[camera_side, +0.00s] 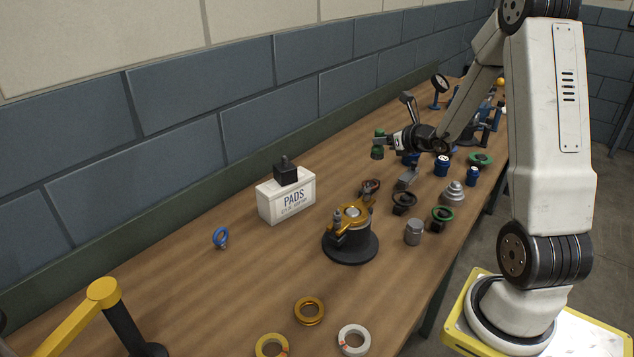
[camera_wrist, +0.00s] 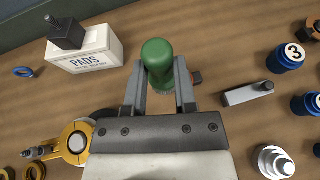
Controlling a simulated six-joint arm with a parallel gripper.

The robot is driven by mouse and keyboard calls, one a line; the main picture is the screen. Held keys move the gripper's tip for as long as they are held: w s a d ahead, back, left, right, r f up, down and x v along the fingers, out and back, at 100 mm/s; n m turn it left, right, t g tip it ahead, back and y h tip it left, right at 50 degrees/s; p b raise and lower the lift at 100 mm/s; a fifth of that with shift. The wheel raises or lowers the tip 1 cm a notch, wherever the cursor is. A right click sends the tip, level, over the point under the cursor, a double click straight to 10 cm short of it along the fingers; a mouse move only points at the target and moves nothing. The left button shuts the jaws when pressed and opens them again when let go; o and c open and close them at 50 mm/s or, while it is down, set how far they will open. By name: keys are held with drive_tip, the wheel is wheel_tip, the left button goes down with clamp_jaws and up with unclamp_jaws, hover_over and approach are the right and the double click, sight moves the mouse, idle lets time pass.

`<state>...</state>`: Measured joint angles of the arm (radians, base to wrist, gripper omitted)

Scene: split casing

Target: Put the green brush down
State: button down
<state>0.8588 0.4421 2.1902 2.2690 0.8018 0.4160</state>
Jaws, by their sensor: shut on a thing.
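The green brush (camera_side: 377,149) is held by my gripper (camera_side: 377,141), above the bench in the side view. In the wrist view the rounded green top of the brush (camera_wrist: 158,58) shows between the two grey fingers of my gripper (camera_wrist: 160,80), which are shut on it. Its underside is mostly hidden by the fingers, with a small red and dark thing partly showing beside the right finger. I cannot tell exactly how high the brush is above the wood.
A white PADS box (camera_side: 287,197) with a black block (camera_side: 286,173) on top stands by the wall. A yellow and black casing (camera_side: 350,234), a grey bracket (camera_wrist: 248,94) and several blue numbered cans (camera_wrist: 286,58) stand around. Bare wood (camera_wrist: 215,40) shows beyond the brush.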

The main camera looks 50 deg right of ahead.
wheel_tip(320, 180, up, 2)
drive_tip(key=shift+r, duration=0.15)
drive_tip(key=w+a+n+y, duration=0.3)
drive_tip(key=a+n+y, duration=0.1)
drive_tip(key=a, duration=1.3)
drive_tip(key=w+a+n+y, duration=0.3)
drive_tip(key=a+y, duration=0.1)
drive_tip(key=a, duration=1.3)
wheel_tip(320, 180, down, 10)
drive_tip(key=shift+d+g, duration=0.15)
drive_tip(key=shift+g, duration=0.25)
drive_tip(key=shift+f, duration=2.15)
drive_tip(key=shift+f, duration=1.8)
